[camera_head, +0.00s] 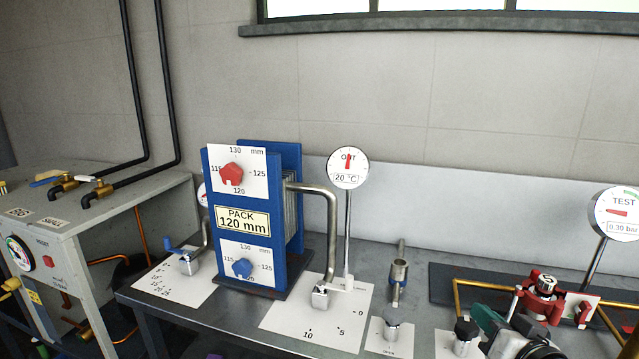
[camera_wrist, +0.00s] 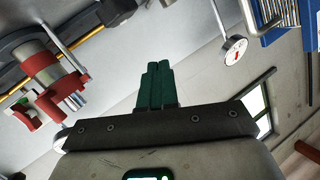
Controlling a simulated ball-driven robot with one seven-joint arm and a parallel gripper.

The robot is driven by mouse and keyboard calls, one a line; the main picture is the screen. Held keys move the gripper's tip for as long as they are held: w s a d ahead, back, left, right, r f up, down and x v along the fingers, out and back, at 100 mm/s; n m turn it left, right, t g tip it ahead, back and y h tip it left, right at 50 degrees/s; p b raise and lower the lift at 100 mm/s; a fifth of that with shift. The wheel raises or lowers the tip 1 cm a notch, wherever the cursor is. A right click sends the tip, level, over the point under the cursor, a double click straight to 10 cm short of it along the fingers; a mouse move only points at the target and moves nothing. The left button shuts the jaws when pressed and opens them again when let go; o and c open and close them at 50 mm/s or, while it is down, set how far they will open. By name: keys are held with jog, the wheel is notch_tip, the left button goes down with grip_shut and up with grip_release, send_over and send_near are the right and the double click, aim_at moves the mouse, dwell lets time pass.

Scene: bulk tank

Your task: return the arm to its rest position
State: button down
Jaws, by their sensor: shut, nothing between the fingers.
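My gripper (camera_wrist: 155,72) shows in the wrist view with its green fingers together and nothing between them. In the head view my gripper (camera_head: 485,318) is at the lower right, low in front of the bench, with its dark body partly cut off by the bottom edge. It appears just left of a red valve fitting (camera_head: 541,300); whether they touch cannot be told. In the wrist view the red fitting (camera_wrist: 45,65) lies left of the fingers, apart from them.
A blue plate pack (camera_head: 243,222) stands on the grey bench (camera_head: 150,306). A round temperature gauge (camera_head: 348,168) and a test gauge (camera_head: 615,213) rise on stems. Dark knobs (camera_head: 391,323) sit near the front edge. A grey cabinet (camera_head: 85,232) with pipes stands at left.

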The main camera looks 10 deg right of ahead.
jog(key=s+a+f+n+g+y, duration=0.15)
jog(key=s+a+f+g, duration=0.25)
jog(key=s+f, duration=0.4)
jog(key=s+a+f+n+g, duration=0.25)
jog(key=s+f+g, duration=0.2)
jog(key=f, duration=0.65)
jog(key=s+a+f+g, duration=0.2)
jog(key=s+f+g, duration=0.1)
jog(key=s, duration=0.5)
jog(key=s+a+f+n+g, duration=0.1)
jog(key=s+a+f+g, duration=0.1)
jog(key=s, duration=0.6)
notch_tip(320, 180, down, 2)
jog(key=shift+a+f+g, duration=0.1)
jog(key=shift+a+g, duration=0.3)
jog(key=shift+g, duration=0.05)
jog(key=shift+d+y, duration=0.15)
jog(key=shift+y, duration=0.1)
dwell(0.8)
